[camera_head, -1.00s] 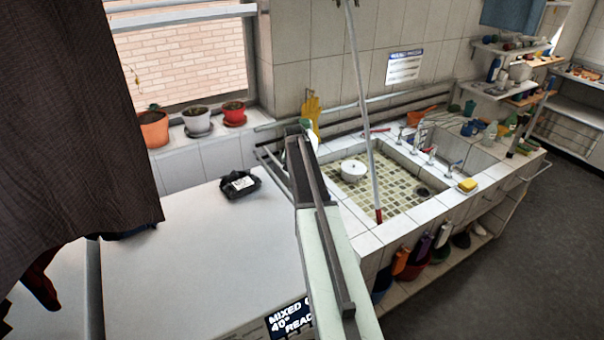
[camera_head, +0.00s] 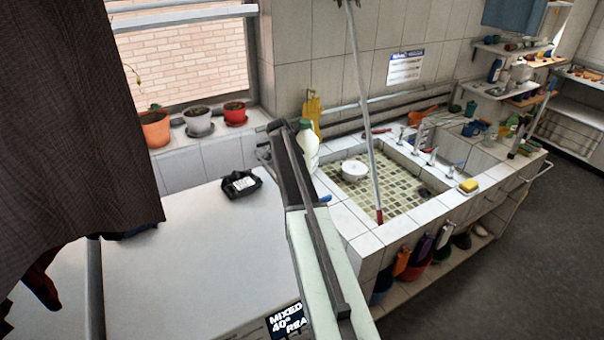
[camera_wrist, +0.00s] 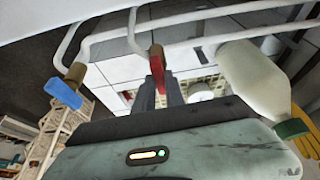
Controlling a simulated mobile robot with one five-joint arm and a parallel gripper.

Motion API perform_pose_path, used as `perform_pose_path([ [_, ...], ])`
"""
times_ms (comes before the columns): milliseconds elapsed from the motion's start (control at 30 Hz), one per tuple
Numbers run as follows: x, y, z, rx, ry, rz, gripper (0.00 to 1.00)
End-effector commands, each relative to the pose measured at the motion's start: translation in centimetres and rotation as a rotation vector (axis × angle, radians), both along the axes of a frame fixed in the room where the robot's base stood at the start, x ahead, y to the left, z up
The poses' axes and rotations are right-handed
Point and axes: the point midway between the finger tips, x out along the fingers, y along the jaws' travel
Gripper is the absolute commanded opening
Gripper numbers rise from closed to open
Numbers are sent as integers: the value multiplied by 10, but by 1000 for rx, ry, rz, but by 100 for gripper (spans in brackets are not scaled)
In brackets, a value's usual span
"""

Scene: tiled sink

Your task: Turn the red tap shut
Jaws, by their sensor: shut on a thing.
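The red tap (camera_wrist: 156,62) shows in the wrist view as a red lever on a brass fitting at a white pipe. My gripper (camera_wrist: 158,88) is shut on the red tap, with its dark fingers on either side of the lever. A blue tap (camera_wrist: 63,92) on a brass fitting is apart to the left. In the head view my arm reaches toward the wall left of the sink and hides the red tap and the fingers.
A white bottle with a green cap (camera_wrist: 257,80) stands close to my gripper; it also shows in the head view (camera_head: 308,148). A black tray (camera_head: 240,185) lies on the white machine top. The tiled sink (camera_head: 345,218) with a leaning pole (camera_head: 366,110) is at the right.

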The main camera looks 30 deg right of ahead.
Motion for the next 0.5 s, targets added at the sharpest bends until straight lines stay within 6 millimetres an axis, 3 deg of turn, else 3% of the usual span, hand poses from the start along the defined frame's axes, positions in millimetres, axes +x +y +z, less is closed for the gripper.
perform_pose_path([
  [500,0,1,0,2,1,-59,0],
])
